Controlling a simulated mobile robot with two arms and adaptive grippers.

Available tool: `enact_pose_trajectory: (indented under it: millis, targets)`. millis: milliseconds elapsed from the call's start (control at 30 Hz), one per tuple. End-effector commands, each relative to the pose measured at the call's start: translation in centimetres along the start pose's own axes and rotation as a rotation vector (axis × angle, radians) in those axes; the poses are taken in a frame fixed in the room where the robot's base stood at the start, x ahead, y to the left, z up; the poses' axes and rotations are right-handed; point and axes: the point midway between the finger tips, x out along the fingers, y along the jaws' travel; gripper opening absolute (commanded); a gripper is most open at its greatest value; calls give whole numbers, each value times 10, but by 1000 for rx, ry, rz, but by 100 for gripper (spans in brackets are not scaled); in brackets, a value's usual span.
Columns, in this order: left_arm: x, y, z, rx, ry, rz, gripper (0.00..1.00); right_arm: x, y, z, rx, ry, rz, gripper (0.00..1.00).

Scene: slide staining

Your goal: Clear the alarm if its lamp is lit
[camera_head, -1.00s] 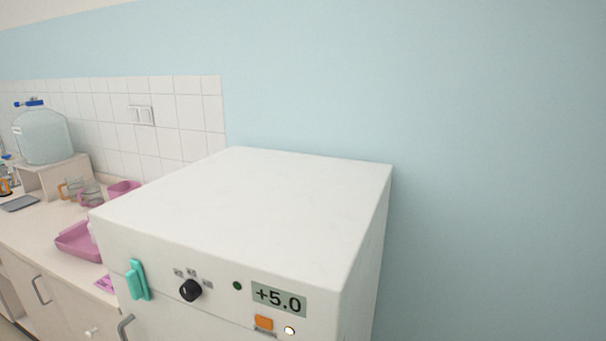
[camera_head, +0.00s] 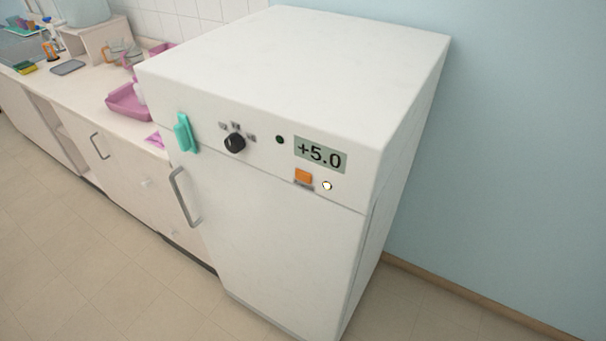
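A white cabinet (camera_head: 285,240) stands against the blue wall, its door closed, with a control strip along the top front. The display (camera_head: 320,154) reads +5.0. Below it is an orange button (camera_head: 303,176). A small round lamp (camera_head: 327,185) right of the button looks bright, whitish-yellow. A dark green round spot (camera_head: 280,140) left of the display looks unlit. A black knob (camera_head: 234,143) with small labels sits farther left. Which round spot is the alarm lamp is not readable. Neither of my grippers is in view.
A counter (camera_head: 88,95) with a pink tray (camera_head: 130,104) and glassware runs to the left. The tiled floor (camera_head: 120,260) in front is clear.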

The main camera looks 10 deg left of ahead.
Motion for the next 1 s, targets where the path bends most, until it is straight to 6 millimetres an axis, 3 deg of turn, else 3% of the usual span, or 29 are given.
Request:
enact_pose_trajectory:
  millis: [67, 333, 1000]
  targets:
    - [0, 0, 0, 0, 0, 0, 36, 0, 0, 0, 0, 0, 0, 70]
    - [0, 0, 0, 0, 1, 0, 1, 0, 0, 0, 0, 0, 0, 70]
    - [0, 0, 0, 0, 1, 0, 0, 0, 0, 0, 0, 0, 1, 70]
